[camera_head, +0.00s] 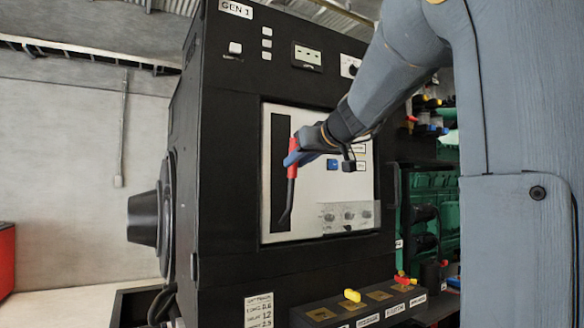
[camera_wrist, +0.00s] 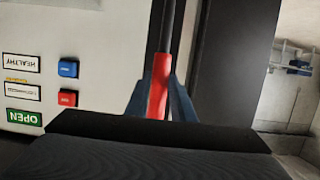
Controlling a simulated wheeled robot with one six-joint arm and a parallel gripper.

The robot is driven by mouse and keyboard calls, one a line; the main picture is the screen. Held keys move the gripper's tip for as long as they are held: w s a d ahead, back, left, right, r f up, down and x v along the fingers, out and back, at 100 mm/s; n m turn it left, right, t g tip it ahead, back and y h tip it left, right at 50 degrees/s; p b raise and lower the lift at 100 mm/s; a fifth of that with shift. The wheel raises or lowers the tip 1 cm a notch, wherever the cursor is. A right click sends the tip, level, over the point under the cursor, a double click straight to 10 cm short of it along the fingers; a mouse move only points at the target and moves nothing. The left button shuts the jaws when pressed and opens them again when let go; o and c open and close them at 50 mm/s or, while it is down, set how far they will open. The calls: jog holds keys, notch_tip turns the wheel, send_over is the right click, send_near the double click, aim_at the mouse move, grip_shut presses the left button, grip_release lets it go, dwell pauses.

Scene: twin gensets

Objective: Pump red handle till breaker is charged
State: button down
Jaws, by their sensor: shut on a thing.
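The red handle (camera_head: 292,172) is a red grip on a dark lever, at the black slot on the left of the white breaker panel (camera_head: 330,185) of the GEN 1 cabinet. In the head view its dark end hangs low and slants slightly left. My gripper (camera_head: 291,158) is shut on the red grip. In the wrist view the red handle (camera_wrist: 159,85) stands between the blue fingers of my gripper (camera_wrist: 160,98). A blue button (camera_wrist: 68,67) and a red button (camera_wrist: 67,97) sit on the panel beside labels reading HEALTHY and OPEN. The label between them is too blurred to read.
Black GEN 1 cabinet (camera_head: 230,90) fills the middle. A dark round housing (camera_head: 148,218) juts out from the cabinet's left side.

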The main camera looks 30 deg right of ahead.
jog(key=shift+s+d+f+b, duration=0.1)
jog(key=shift+s+f+b, duration=0.25)
jog(key=shift+s+b, duration=0.25)
jog(key=shift+s+f+b, duration=0.3)
jog(key=shift+s+b, duration=0.05)
jog(key=shift+s, duration=0.45)
jog(key=s+f+b, duration=0.1)
jog(key=s+b, duration=0.1)
jog(key=s+f+b, duration=0.2)
jog(key=b, duration=0.1)
jog(key=shift+s+f, duration=0.15)
jog(key=shift+b, duration=0.4)
